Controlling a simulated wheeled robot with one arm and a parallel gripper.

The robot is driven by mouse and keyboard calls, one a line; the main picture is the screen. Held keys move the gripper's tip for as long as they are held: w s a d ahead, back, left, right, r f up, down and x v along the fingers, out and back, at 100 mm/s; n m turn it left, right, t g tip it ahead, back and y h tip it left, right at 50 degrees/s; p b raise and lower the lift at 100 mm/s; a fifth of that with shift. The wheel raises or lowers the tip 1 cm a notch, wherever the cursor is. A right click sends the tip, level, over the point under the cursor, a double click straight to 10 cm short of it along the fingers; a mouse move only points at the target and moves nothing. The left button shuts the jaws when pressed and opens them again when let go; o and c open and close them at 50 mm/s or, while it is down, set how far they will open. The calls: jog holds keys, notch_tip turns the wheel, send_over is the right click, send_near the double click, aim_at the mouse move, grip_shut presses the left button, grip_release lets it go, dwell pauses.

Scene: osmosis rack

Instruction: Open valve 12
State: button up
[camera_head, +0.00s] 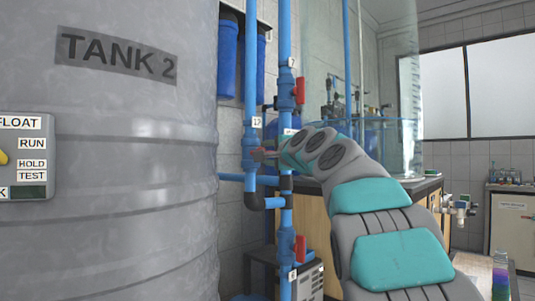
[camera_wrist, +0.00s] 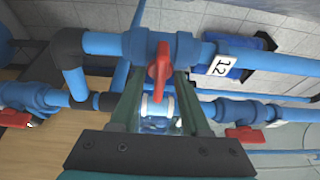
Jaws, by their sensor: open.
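Valve 12 is a blue valve body (camera_wrist: 186,50) with a red handle (camera_wrist: 160,62) in the wrist view. The handle lies across the pipe, and a white label (camera_wrist: 222,65) reading 12 sits on the pipe beside it. In the head view, the valve body (camera_head: 249,150) is on the left vertical pipe below its label (camera_head: 256,122); its handle is hidden by my gripper. My gripper (camera_wrist: 161,78) is open, its two fingers on either side of the handle's lower end. I cannot tell whether they touch it. In the head view, my gripper (camera_head: 264,155) reaches the valve from the right.
A grey tank (camera_head: 130,200) marked TANK 2 stands close on the left. Another vertical pipe just right of valve 12 carries red-handled valves, an upper one (camera_head: 299,90) and a lower one (camera_head: 300,249). In the wrist view, red handles (camera_wrist: 248,133) (camera_wrist: 14,118) flank the gripper.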

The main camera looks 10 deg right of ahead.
grip_shut()
